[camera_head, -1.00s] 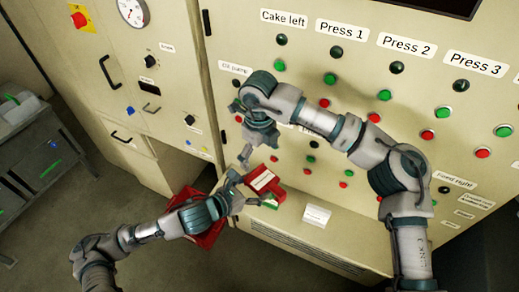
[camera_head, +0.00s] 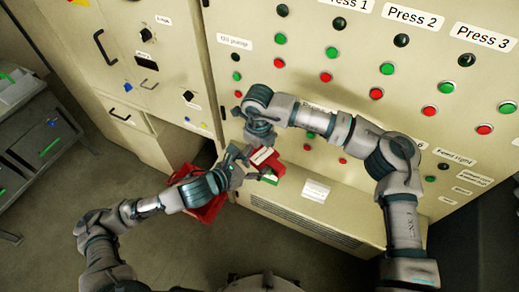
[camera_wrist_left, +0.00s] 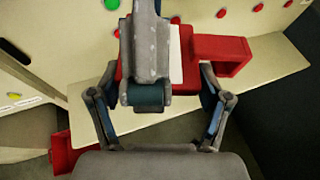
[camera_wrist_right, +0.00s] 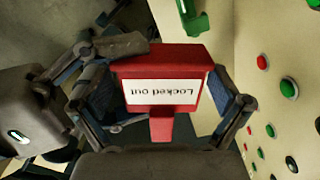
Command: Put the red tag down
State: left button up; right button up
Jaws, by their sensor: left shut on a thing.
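The red tag (camera_head: 265,158), with a white "Locked out" label, is in the air in front of the cream cabinet's lower front. It fills the middle of the right wrist view (camera_wrist_right: 160,58). My left gripper (camera_head: 242,165) is shut on it; in the left wrist view the tag (camera_wrist_left: 222,55) is between its fingers, partly hidden by a grey arm part. My right gripper (camera_head: 262,140) is just above the tag. Its fingers (camera_wrist_right: 160,105) stand spread on both sides of the tag, and I cannot tell whether they touch it.
The cabinet (camera_head: 240,60) carries rows of green, red and black buttons. A low ledge (camera_head: 350,215) juts from its base, with a white card (camera_head: 316,190) on it. A red box (camera_head: 208,210) is below my left forearm. A grey cart (camera_head: 35,135) stands at far left.

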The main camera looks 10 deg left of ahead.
pick_arm(q)
jog(key=shift+a, duration=0.1)
pick_arm(e)
jog(key=shift+a, duration=0.15)
jog(key=c, duration=0.7)
pick_arm(q)
jog(key=o, duration=1.3)
pick_arm(e)
jog(key=shift+c, duration=0.2)
pick_arm(q)
jog(key=shift+o, duration=1.4)
jog(key=shift+d, duration=0.25)
pick_arm(e)
jog(key=shift+d, duration=0.3)
pick_arm(q)
jog(key=shift+r, duration=0.1)
